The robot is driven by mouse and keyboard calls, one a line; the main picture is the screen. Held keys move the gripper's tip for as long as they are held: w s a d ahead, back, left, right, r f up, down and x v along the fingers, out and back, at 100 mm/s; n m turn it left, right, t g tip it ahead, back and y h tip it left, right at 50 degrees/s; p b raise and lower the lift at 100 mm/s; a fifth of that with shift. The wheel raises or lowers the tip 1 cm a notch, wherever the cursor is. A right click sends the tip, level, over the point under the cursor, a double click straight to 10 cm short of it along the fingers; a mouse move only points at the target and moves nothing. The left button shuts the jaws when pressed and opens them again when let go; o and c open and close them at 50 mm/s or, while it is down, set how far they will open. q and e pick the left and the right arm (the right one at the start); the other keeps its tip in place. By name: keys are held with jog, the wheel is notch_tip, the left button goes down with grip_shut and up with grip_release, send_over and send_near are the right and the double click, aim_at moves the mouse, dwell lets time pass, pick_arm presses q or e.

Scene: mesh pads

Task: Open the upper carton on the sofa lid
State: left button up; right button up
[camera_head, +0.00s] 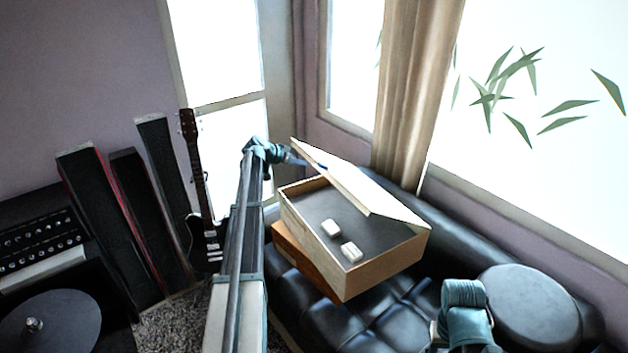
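The upper carton (388,267) is a tan box with a dark inside, standing on a brown lower box (295,260) on the black sofa (385,318). Its pale lid (365,187) is tilted up along the far side, so the inside shows. Two small white blocks (331,228) lie in the carton. My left gripper (300,162) is at the lid's left end, behind the carton's far left corner; its fingers are small and partly hidden, so I cannot tell whether they touch or grip the lid. Of my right arm only a teal joint shows at the bottom right; its gripper is out of view.
A round black cushion or stool top (530,305) is at the right. A guitar (203,200), tall dark speakers (142,215) and an amplifier (40,235) stand at the left. A beige curtain (415,90) and windows are behind the carton.

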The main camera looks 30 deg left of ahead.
pick_arm(q)
jog(key=f+n+y+b, duration=0.1)
jog(key=f+n+b, duration=0.1)
jog(key=f, duration=0.1)
jog(key=w+f+n+t+y+b, duration=0.1)
jog(key=f+n+b, duration=0.2)
jog(key=f+n+y+b, duration=0.2)
jog(key=f+n+b, duration=0.1)
jog(key=shift+w+a+t, duration=0.3)
jog(key=shift+w+a, duration=0.1)
grip_shut()
notch_tip(320, 180, down, 5)
jog(key=n+t+y+b, duration=0.3)
jog(key=n+y+b, duration=0.2)
jog(key=n+b, duration=0.55)
jog(key=s+d+n+t+y+b, duration=0.3)
jog(key=d+n+b, duration=0.2)
jog(key=n+b, duration=0.3)
jog(key=s+d+f+n+t+y+b, duration=0.1)
jog(key=s+d+n+t+y+b, duration=0.2)
jog(key=b, duration=0.8)
jog(key=d+n, duration=0.2)
jog(key=n, duration=0.2)
jog(key=shift+s+f+n+t+b, duration=0.2)
jog(key=shift+s+n+t+b, duration=0.1)
jog(key=shift+s+n+b, duration=0.05)
pick_arm(e)
notch_tip(320, 180, down, 41)
